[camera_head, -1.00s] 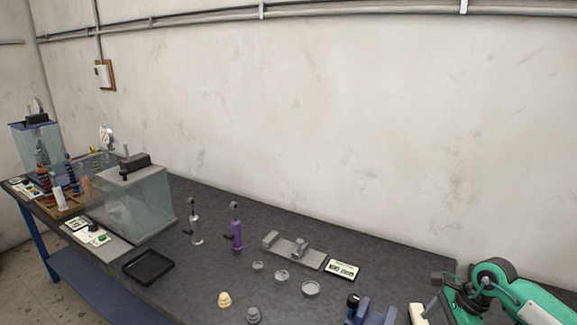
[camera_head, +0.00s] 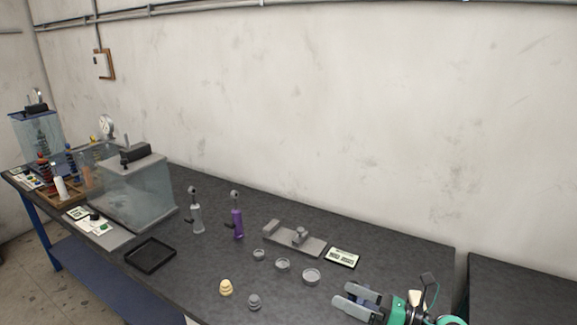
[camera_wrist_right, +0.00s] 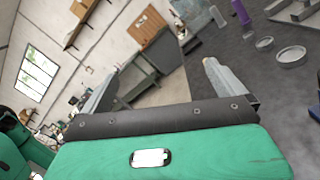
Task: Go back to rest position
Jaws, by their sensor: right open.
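My right gripper (camera_head: 343,297) is low at the right of the head view, over the front right part of the dark table (camera_head: 395,258). Its two grey fingers point left, are apart and hold nothing. In the right wrist view the open fingers (camera_wrist_right: 161,68) have an empty gap between them. A blue piece (camera_head: 368,293) shows beside the fingers, partly hidden. A grey shock absorber (camera_head: 196,214) and a purple one (camera_head: 237,220) stand upright on the table, away from the gripper. My left gripper is not in view.
Small grey dishes (camera_head: 311,276), a grey fixture (camera_head: 293,237) and a sign (camera_head: 342,257) lie left of and behind the gripper. A yellow piece (camera_head: 226,288) and a grey piece (camera_head: 254,301) sit in front. A black tray (camera_head: 150,256) and a glass tank (camera_head: 135,195) are farther left.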

